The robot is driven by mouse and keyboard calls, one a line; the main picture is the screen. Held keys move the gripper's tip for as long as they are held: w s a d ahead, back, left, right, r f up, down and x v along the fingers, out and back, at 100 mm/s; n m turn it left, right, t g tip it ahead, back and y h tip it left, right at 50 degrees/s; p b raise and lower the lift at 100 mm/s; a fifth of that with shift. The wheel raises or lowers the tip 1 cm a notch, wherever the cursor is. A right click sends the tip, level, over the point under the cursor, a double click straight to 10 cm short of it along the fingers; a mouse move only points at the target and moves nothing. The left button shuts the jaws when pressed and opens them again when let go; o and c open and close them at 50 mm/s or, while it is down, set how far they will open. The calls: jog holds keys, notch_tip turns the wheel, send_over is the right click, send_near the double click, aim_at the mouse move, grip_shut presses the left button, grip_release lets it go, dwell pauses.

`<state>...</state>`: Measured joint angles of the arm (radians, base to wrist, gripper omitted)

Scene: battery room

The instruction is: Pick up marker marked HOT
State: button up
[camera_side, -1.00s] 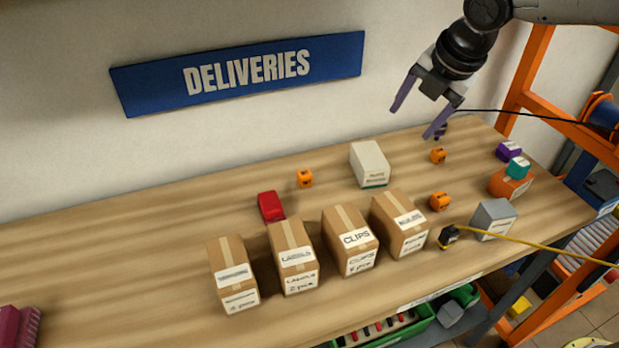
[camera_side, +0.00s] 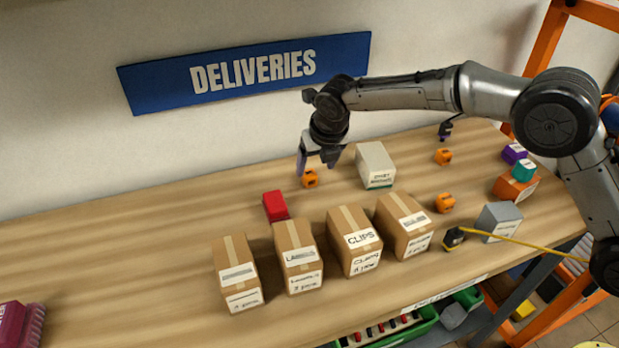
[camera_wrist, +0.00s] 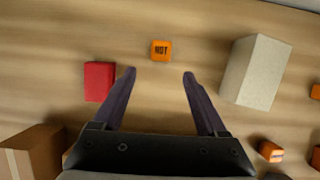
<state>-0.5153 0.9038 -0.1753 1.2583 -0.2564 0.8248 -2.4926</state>
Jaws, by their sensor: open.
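The orange marker cube marked HOT (camera_wrist: 161,50) stands on the wooden table. In the wrist view its black lettering faces up, just ahead of and between my fingertips. In the side view the cube (camera_side: 310,179) is just below my gripper (camera_side: 316,166), near one fingertip. My gripper (camera_wrist: 159,76) is open and empty, with its two purple fingers apart. Two similar orange cubes, one at the back (camera_side: 443,157) and one nearer the front (camera_side: 445,203), stand further right; their marks are too small to read.
A red block (camera_side: 276,206) stands left of the cube and a pale box (camera_side: 375,166) stands right of it. Several cardboard boxes, one marked CLIPS (camera_side: 354,243), line the front. The table's left part is mostly clear.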

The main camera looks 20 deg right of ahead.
aim_at(311, 176)
jog(key=shift+w+x, duration=0.15)
jog(key=shift+x, duration=1.65)
jog(key=shift+w+x, duration=0.15)
jog(key=shift+x, duration=1.65)
jog(key=shift+r, duration=0.2)
grip_shut()
